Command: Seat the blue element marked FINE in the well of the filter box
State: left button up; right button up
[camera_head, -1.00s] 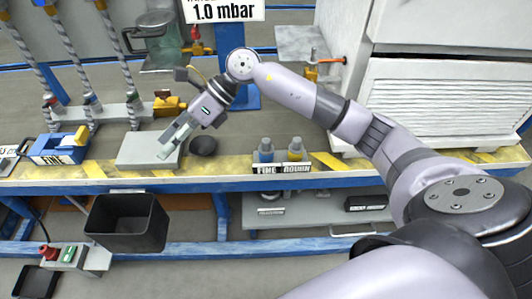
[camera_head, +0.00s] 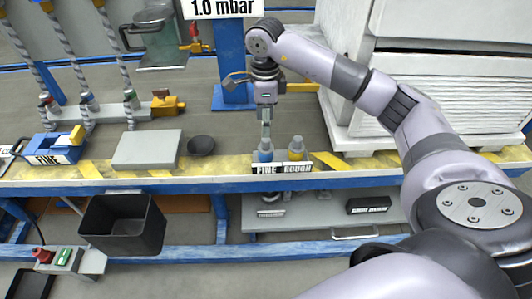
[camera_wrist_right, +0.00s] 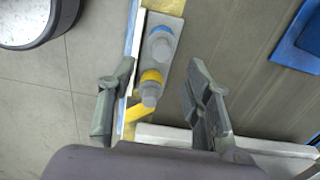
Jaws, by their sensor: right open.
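The blue element (camera_head: 265,153) stands upright in a holder behind the FINE label, left of the yellow element (camera_head: 296,150) marked ROUGH. My right gripper (camera_head: 266,136) points down just above the blue element, open and empty. In the right wrist view, the blue element (camera_wrist_right: 160,42) and the yellow element (camera_wrist_right: 150,84) lie between the lines of the open fingers (camera_wrist_right: 160,66). I cannot tell whether they touch. A blue box (camera_head: 52,150) with a FINE label and a yellow part stands at the left; I cannot make out a well. My left gripper is not in view.
A grey plate (camera_head: 147,149) and a black round disc (camera_head: 201,145) lie on the bench left of the elements. A black bin (camera_head: 122,228) hangs below the front edge. A white louvred cabinet (camera_head: 440,90) stands right.

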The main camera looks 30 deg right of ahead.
aim_at(266, 139)
jog(key=shift+f+b, duration=0.35)
jog(key=shift+f, duration=1.6)
notch_tip(266, 139, down, 4)
jog(key=shift+w+d+r+b, duration=0.1)
jog(key=shift+d+b, duration=0.05)
jog(key=shift+b, duration=0.3)
jog(key=shift+f, duration=0.25)
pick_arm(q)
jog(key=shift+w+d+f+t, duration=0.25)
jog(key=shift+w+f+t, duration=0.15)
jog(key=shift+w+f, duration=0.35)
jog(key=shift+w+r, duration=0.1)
pick_arm(e)
jog(key=shift+r, duration=0.1)
jog(key=shift+c, duration=0.5)
grip_shut()
